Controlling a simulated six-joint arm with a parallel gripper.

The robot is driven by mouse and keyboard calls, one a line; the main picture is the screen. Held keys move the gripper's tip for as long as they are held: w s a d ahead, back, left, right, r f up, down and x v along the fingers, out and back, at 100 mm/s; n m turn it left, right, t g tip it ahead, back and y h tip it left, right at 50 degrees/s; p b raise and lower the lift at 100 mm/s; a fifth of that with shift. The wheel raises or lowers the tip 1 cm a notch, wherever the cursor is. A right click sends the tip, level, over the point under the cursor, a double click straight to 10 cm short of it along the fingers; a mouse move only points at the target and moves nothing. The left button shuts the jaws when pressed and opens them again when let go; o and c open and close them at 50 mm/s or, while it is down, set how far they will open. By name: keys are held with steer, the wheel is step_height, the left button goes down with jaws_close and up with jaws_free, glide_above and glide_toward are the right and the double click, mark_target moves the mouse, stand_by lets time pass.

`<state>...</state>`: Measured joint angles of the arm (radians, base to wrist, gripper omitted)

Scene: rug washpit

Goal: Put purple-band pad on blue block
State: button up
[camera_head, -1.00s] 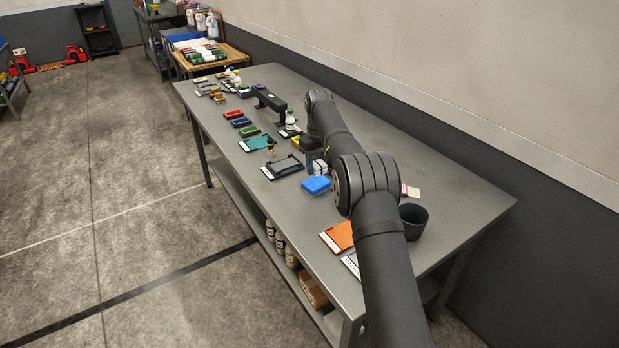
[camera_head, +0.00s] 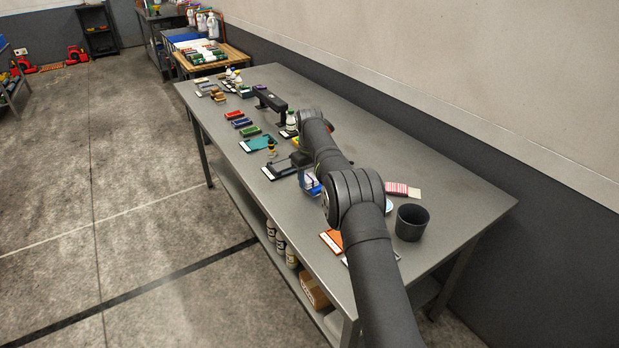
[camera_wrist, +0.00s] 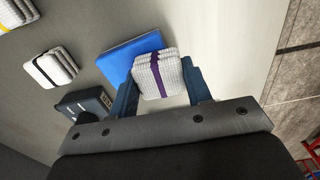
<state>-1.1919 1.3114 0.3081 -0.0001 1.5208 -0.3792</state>
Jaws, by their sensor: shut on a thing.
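In the wrist view my gripper (camera_wrist: 166,90) is shut on the white purple-band pad (camera_wrist: 158,73), with one dark blue finger on each side of it. The pad's dark purple band runs across its ribbed face. The blue block (camera_wrist: 125,58) lies behind the pad and partly hidden by it; I cannot tell whether the two touch. In the head view the blue block (camera_head: 311,183) is mostly covered by my arm and gripper, and the pad there is hard to make out.
A white pad with a dark band (camera_wrist: 54,67) and a dark box (camera_wrist: 84,104) lie near the block in the wrist view. In the head view, a dark cup (camera_head: 411,222), an orange piece (camera_head: 331,241) and a red-striped item (camera_head: 396,189) stand on the grey bench.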

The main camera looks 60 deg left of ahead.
mark_target(310, 177)
steer(key=o, duration=1)
steer(key=shift+c, duration=0.2)
step_height(310, 177, up, 8)
steer(key=shift+f, duration=0.15)
